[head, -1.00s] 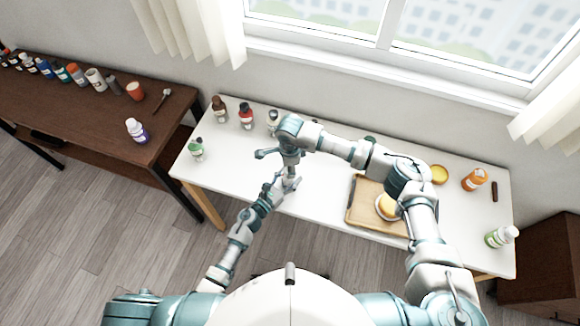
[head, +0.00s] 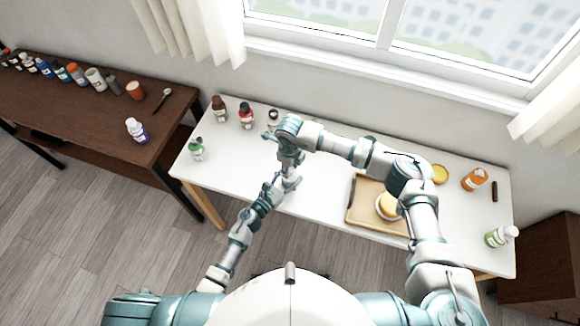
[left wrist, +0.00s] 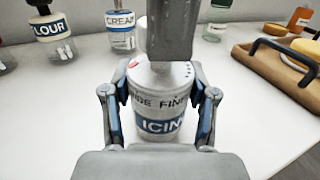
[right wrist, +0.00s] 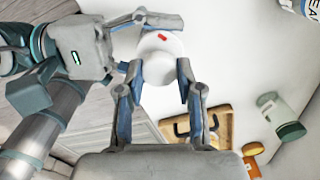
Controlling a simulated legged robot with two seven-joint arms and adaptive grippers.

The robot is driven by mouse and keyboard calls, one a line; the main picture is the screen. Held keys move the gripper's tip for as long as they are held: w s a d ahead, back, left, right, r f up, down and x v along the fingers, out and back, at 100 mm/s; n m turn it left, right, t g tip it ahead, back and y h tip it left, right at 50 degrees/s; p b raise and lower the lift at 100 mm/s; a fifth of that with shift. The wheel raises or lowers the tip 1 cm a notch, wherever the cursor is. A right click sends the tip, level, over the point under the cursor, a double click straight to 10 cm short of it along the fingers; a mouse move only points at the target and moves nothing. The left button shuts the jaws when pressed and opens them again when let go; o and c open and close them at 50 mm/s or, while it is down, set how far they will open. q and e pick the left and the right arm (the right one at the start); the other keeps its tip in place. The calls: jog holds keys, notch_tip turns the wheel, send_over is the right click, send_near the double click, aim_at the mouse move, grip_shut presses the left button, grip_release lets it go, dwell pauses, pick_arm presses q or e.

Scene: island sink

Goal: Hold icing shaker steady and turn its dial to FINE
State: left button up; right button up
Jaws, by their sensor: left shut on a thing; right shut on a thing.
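The icing shaker (left wrist: 160,122) stands upright in the left wrist view, white with a blue ICING label, partly cut off. My left gripper (head: 289,186) is shut around its body. My right gripper (head: 290,163) comes from above and is shut on its white top dial (right wrist: 163,62). "FINE" is readable on the band under the dial, with part of another word to its left. A red mark shows on the dial, up and left of "FINE" in the left wrist view. My right gripper hides much of the dial there. In the head view my arms hide the shaker.
Flour (left wrist: 50,26) and cream (left wrist: 120,30) jars stand behind the shaker. A wooden tray (head: 356,200) with a yellow-topped item lies to the right. Several bottles stand along the white table's (head: 320,205) edges. The table left of my grippers is mostly clear.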

pick_arm(q)
jog(key=shift+s, duration=0.1)
pick_arm(e)
jog(key=shift+w+m, duration=0.2)
jog(key=shift+m, duration=0.3)
jog(key=o, duration=1)
jog(key=shift+c, duration=0.2)
jog(key=shift+o, duration=1.1)
jog(key=shift+s, duration=0.1)
pick_arm(q)
jog(key=o, duration=1.3)
pick_arm(e)
notch_tip(320, 180, up, 12)
